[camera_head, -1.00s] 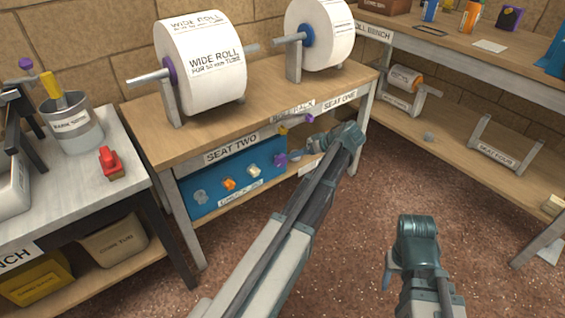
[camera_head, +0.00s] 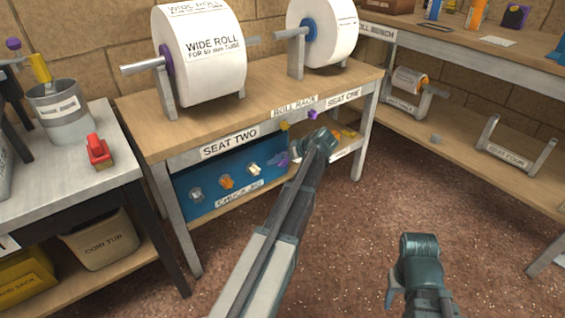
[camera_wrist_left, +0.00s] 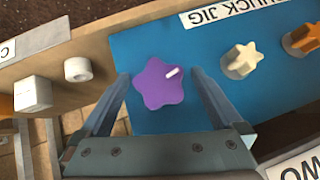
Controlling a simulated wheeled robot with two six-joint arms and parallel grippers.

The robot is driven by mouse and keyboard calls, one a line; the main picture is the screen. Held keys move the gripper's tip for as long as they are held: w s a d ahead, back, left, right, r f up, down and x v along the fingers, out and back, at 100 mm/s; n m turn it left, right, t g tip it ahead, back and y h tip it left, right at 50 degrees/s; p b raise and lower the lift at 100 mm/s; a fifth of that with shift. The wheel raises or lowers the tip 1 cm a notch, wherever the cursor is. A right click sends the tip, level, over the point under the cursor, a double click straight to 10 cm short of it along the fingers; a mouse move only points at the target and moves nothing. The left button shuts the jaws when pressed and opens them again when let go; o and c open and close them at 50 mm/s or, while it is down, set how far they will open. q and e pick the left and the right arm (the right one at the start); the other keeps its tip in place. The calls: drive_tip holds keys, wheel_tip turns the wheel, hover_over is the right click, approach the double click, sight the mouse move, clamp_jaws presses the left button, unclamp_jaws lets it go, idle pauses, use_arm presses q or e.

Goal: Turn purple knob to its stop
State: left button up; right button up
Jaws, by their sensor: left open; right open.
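The purple knob (camera_wrist_left: 160,83) is star-shaped with a white pointer mark towards its upper right. It sits on the blue jig panel (camera_wrist_left: 140,48), and also shows at the panel's right end in the head view (camera_head: 283,162). My left gripper (camera_wrist_left: 160,75) is open, with one finger on each side of the knob; both look apart from it. In the head view my left wrist largely hides this gripper. My right gripper (camera_head: 393,288) hangs over the floor at lower right, away from the jig; its fingers are hard to make out.
A white knob (camera_wrist_left: 241,61) and an orange knob (camera_wrist_left: 302,39) stand beside the purple one. The roll rack (camera_head: 190,130) overhangs the jig. The floor (camera_head: 350,230) is clear.

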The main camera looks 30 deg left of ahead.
use_arm(q)
drive_tip(key=shift+c, duration=0.3)
drive_tip(key=c, duration=1.3)
drive_tip(key=shift+o, duration=0.2)
drive_tip(key=shift+s, duration=0.1)
